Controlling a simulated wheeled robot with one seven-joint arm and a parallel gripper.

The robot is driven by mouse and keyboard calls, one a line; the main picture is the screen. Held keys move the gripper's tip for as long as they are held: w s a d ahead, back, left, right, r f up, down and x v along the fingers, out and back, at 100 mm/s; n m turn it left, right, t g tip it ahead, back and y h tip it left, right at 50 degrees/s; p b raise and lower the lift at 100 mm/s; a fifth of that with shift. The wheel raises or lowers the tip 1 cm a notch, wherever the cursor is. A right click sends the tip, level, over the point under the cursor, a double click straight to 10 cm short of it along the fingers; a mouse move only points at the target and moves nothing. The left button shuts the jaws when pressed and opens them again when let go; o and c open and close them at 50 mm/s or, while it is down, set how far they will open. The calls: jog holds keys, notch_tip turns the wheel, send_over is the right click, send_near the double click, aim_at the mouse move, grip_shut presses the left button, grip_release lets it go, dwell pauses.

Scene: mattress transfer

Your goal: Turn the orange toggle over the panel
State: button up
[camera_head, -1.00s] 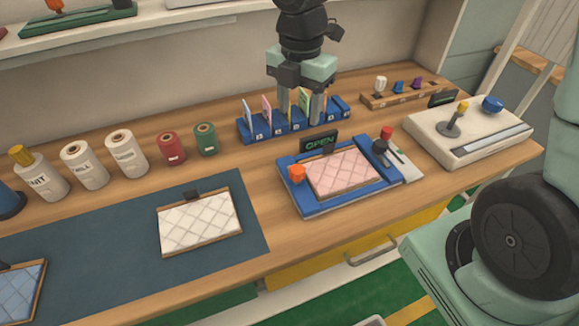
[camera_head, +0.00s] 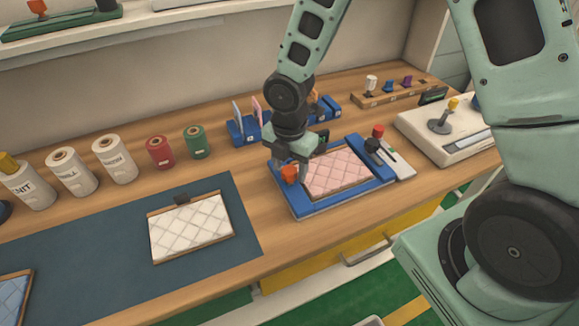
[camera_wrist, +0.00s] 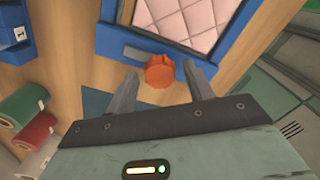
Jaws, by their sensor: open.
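The orange toggle (camera_head: 289,173) sits on the left side of the blue frame (camera_head: 318,210), which holds a pink quilted panel (camera_head: 338,171). My gripper (camera_head: 288,162) is down at the toggle in the head view and partly covers that corner of the frame. In the wrist view the toggle (camera_wrist: 160,71) lies between the tips of my open gripper (camera_wrist: 164,84). A gap shows on either side of the toggle, so the fingers do not visibly clasp it.
A red-topped black knob (camera_head: 376,138) stands at the frame's right. A blue rack (camera_head: 245,131) is behind my arm. A white quilted panel (camera_head: 190,229) lies on the dark mat (camera_head: 90,252). A white joystick box (camera_head: 455,145) stands at the right.

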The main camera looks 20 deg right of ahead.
jog(key=shift+f, duration=0.25)
jog(key=c, duration=1)
